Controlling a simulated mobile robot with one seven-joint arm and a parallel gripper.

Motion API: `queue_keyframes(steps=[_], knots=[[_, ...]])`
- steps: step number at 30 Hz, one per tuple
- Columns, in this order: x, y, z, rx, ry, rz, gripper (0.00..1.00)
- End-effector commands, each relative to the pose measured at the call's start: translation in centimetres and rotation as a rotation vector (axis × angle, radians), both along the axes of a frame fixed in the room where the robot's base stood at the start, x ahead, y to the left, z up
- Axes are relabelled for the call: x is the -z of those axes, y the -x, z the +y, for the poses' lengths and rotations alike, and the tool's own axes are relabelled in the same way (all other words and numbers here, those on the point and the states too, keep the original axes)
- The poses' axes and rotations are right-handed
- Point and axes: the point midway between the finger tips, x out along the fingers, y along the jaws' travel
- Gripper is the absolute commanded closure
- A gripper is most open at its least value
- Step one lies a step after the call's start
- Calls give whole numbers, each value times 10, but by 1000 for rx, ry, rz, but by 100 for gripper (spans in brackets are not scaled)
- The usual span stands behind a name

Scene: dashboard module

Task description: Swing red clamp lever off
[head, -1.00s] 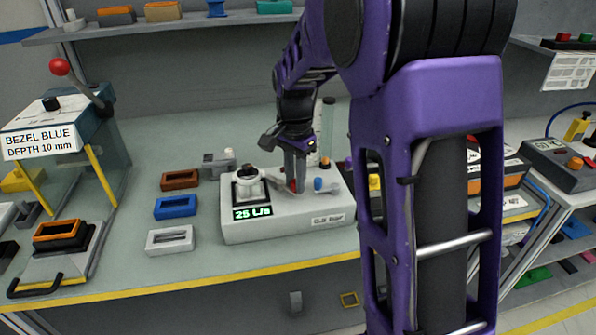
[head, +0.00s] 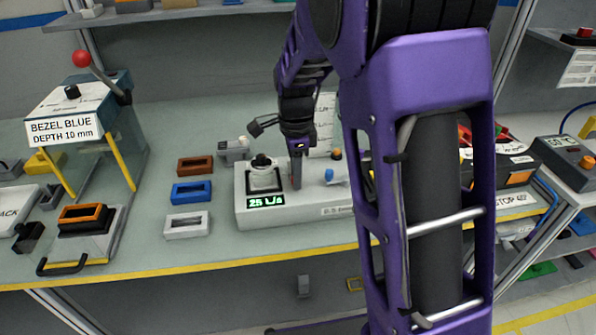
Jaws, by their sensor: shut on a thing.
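A grey unit (head: 252,222) on the bench carries a green "25 L/s" display (head: 266,202) and a round white fixture with a black knob (head: 262,166) at its left. A blue knob (head: 330,175) is at its right. My gripper (head: 296,184) points down onto the unit's top between these two, just right of the white fixture. It is shut, its fingers seen nearly edge-on. The red clamp lever is hidden at the fingertips. A small red patch shows there only in the earlier frame.
Brown, blue and white bezels (head: 191,192) lie left of the unit. A press with a red-ball lever (head: 81,59) stands further left. My purple arm covers the bench right of the unit. A shelf (head: 180,14) runs along the back.

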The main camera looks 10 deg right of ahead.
Motion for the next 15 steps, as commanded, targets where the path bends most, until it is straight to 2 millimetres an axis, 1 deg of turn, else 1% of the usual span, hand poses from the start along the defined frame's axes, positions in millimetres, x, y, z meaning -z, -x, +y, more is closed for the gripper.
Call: queue_keyframes(steps=[13, 14, 15], knots=[[-1, -1, 1, 10, -1, -2, 100], [-1, -1, 1, 10, -1, -2, 75], [-1, -1, 1, 10, -1, -2, 67]])
